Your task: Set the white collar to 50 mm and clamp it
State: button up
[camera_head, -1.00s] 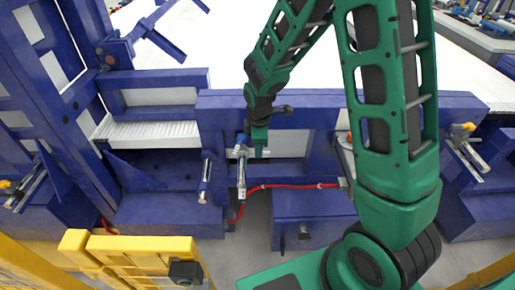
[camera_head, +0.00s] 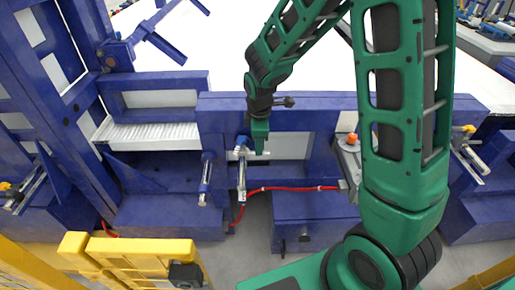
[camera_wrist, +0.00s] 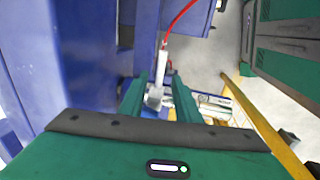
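A silver rod fixture (camera_head: 242,178) with a blue top hangs at the front of the blue frame. A pale crosspiece (camera_head: 238,156) sits near its top; I cannot tell for sure that it is the white collar. My gripper (camera_head: 260,148) points down just right of this fixture. In the wrist view its two green fingers (camera_wrist: 159,100) stand apart. A silver-white block (camera_wrist: 154,97) shows between them, with a white cylinder (camera_wrist: 162,62) and red hose beyond it. I cannot see either finger touching the block. Any scale or clamp is too small to read.
A second silver and blue rod (camera_head: 205,180) hangs left of the fixture. A red hose (camera_head: 290,188) runs to the right. An orange-topped grey device (camera_head: 351,143) stands right of my gripper. A yellow frame (camera_head: 135,255) is at the front left.

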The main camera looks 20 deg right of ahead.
notch_tip(320, 180, up, 7)
jog(key=s, duration=0.1)
jog(key=shift+s+a, duration=0.15)
jog(key=shift+a, duration=0.05)
